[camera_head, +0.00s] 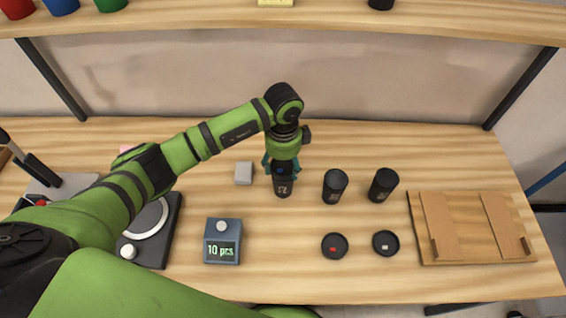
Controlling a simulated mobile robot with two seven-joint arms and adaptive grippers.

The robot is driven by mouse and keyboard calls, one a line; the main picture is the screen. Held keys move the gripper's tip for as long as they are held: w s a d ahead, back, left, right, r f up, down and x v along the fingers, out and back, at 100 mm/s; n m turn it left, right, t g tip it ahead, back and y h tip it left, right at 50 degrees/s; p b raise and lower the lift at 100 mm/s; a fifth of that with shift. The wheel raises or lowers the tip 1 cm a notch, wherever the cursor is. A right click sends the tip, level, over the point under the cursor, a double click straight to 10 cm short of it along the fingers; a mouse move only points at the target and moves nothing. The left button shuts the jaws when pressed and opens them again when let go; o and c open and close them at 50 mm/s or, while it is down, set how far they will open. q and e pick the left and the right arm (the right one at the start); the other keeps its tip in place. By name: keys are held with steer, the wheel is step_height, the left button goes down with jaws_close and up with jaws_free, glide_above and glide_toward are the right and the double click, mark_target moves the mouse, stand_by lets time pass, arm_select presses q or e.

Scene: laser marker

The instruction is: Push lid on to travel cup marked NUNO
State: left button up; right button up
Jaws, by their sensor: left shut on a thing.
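Three black travel cups stand upright in a row: the left cup (283,187), the middle cup (334,188) and the right cup (383,186). Each bears a small pale mark, too small to read, so I cannot tell which says NUNO. My left gripper (282,168) points straight down over the left cup. Its teal fingers are shut at the cup's top on what seems to be a dark lid, mostly hidden by the gripper. Two loose round black lids lie in front, one with a red mark (334,246) and one with a white mark (385,243). My right gripper is out of view.
A counter box (222,241) reading "10 pcs" stands at the front, with a small grey block (243,173) behind it. A machine with a round plate (148,222) is at left. A wooden fixture (471,228) lies at right. A shelf (330,17) spans the back.

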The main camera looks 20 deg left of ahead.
arm_select(q)
steer(key=shift+f, duration=0.1)
stand_by(0.8)
steer(key=o, duration=1.1)
steer(key=shift+c, duration=0.2)
steer(key=shift+o, duration=0.6)
steer(key=shift+r+p, duration=3.05)
steer(key=shift+r, duration=0.5)
